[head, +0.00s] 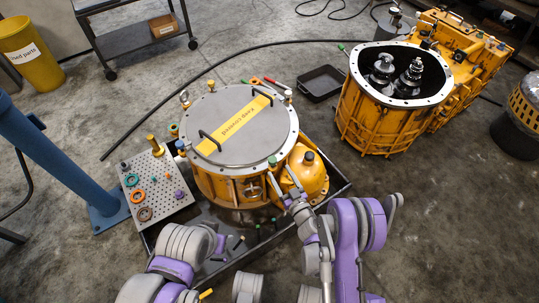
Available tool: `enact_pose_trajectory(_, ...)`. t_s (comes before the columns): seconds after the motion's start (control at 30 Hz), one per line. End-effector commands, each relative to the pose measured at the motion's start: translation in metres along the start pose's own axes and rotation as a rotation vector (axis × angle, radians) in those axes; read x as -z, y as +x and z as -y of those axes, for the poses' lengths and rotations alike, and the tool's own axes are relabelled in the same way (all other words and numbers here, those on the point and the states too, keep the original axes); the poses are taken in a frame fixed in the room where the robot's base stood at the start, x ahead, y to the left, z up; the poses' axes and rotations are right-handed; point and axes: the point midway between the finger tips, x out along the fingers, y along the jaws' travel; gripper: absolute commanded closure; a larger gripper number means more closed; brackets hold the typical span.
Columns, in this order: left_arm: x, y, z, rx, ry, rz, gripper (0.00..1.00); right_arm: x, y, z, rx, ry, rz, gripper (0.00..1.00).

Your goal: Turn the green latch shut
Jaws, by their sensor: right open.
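A small green-topped part (272,161), which looks like the green latch, is at the front right rim of the round grey cover (225,115) on the orange housing (222,183). Whether it is turned is too small to tell.
A perforated board (156,200) with coloured rings stands left of the housing. The housing sits in a dark tray (344,187) with small bolts at its front. An open orange gearbox (365,120) and a black bin (321,82) are at the right. A cable crosses the floor behind.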

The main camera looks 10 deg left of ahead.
Motion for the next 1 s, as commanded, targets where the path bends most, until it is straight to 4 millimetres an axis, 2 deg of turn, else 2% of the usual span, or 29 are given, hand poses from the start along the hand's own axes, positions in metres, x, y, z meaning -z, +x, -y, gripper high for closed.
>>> enact_pose_trajectory(0.17,-0.001,0.003,0.0,0.0,0.0,0.0,0.5,0.0,0.026,0.001,0.002,0.002,-0.001,0.28)
enact_pose_trajectory(0.4,-0.002,0.01,0.0,0.0,0.0,0.0,0.5,-0.001,0.072,0.0,0.001,0.001,-0.001,0.28)
enact_pose_trajectory(0.53,-0.002,0.012,0.0,0.0,0.0,-0.001,0.5,-0.001,0.09,0.0,-0.001,0.0,0.0,0.28)
enact_pose_trajectory(0.7,-0.002,0.013,0.0,0.0,0.0,-0.001,0.5,0.0,0.102,0.0,-0.001,0.001,0.0,0.28)
enact_pose_trajectory(1.0,-0.002,0.013,0.0,0.0,0.0,-0.001,0.5,0.001,0.104,-0.001,-0.001,0.001,0.0,0.28)
